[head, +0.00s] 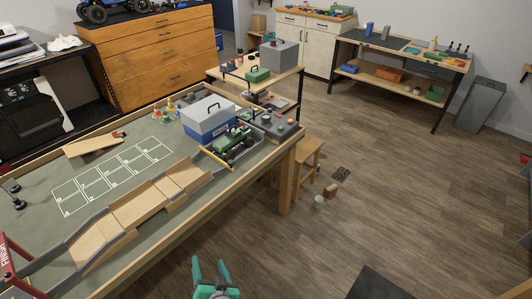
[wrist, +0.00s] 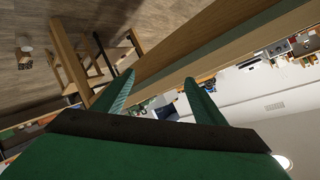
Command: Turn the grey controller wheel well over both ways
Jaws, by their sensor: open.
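A dark grey panel with small round knobs (head: 272,126) sits at the far right corner of the big table. It may be the controller, but it is too small to make out a grey wheel on it. My gripper (head: 210,264) is at the bottom of the head view, in front of the table's near edge and far from the panel. Its two teal fingers are apart with nothing between them. They also show in the wrist view (wrist: 158,80), which is tilted and shows the wooden table edge above them.
The table (head: 40,168) carries a wooden ramp track (head: 140,208), a blue and white box (head: 209,116) and a green crawler in a grey tray (head: 232,143). A wooden stool (head: 309,158) stands by the table's right end. The floor to the right is mostly clear.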

